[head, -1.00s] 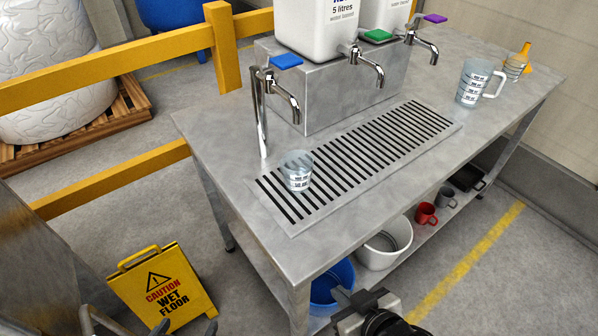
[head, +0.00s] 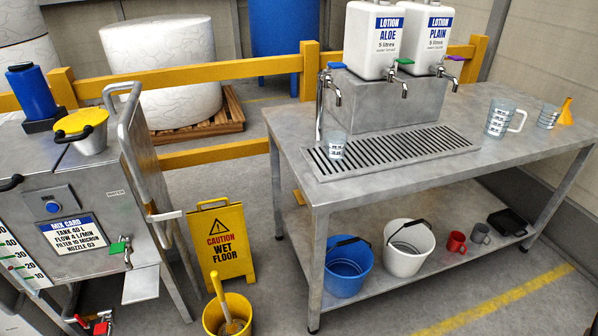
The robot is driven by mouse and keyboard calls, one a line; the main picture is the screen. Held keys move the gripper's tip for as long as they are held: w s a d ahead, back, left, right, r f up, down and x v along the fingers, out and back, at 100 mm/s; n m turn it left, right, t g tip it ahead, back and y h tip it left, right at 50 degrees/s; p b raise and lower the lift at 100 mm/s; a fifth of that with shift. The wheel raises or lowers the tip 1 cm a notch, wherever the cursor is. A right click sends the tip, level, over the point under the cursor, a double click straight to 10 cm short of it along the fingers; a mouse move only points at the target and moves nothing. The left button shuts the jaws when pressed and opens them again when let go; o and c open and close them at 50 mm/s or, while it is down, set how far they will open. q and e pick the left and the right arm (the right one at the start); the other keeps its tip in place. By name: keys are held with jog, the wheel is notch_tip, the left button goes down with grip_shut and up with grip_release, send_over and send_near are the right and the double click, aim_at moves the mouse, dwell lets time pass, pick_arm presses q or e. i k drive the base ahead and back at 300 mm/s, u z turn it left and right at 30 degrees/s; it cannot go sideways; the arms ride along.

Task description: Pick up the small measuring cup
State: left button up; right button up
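A small clear measuring cup (head: 337,147) with dark markings stands upright on the left end of the slotted drip grate (head: 440,139), below the blue-handled tap (head: 335,87). Another small clear graduated cup (head: 547,117) stands at the right of the steel table, beside an orange funnel (head: 566,112). A larger clear measuring jug (head: 502,117) with a white handle stands to its left. Neither of my grippers shows in the head view now.
The steel table (head: 395,178) has bare top around the grate. Two lotion containers (head: 374,40) stand on a steel block behind it. A yellow wet-floor sign (head: 222,245), a yellow bucket (head: 229,314) and a steel mixing machine (head: 70,185) are at the left.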

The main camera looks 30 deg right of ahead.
aim_at(335, 142)
jog(key=z, duration=0.6)
jog(key=i, duration=0.35)
jog(key=z, duration=0.25)
